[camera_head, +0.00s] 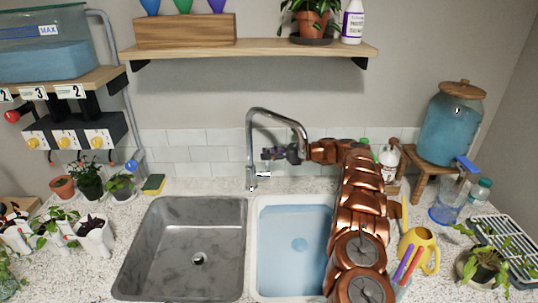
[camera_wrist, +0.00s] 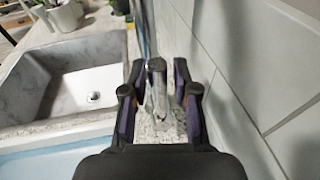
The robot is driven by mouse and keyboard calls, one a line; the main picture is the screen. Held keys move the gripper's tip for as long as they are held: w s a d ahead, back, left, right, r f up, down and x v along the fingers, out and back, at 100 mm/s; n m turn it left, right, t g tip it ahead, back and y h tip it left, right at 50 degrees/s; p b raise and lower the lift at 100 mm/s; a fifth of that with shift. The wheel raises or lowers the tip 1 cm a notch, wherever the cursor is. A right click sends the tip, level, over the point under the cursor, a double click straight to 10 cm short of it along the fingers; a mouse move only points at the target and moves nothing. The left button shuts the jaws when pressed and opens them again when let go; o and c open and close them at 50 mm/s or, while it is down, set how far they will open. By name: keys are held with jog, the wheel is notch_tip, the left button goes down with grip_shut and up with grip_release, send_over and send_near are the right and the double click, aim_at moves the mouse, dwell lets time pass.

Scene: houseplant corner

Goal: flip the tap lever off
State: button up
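The chrome tap (camera_head: 250,150) stands behind the sink, its arched spout reaching right over the water-filled basin. Its short lever (camera_head: 263,175) sticks out to the right near the base. My gripper (camera_head: 270,154) is beside the tap's upright, above the lever, pointing left. In the wrist view my gripper (camera_wrist: 159,75) has its two dark, purple-padded fingers apart. Chrome tap parts (camera_wrist: 157,92) show between or beyond the fingers; I cannot tell whether they touch. No clear water stream shows, and my arm hides part of the right basin.
The grey left basin (camera_head: 152,250) is empty; the white right basin (camera_head: 262,283) holds blue water. The tiled wall (camera_wrist: 240,90) is close beside my gripper. A sponge (camera_head: 153,183) and pots lie left; bottles, a yellow watering can (camera_head: 419,250) and a rack stand right.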

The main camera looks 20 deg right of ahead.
jog(key=shift+o, duration=0.7)
jog(key=shift+r, duration=0.1)
notch_tip(320, 180, up, 10)
jog(key=shift+f, duration=0.1)
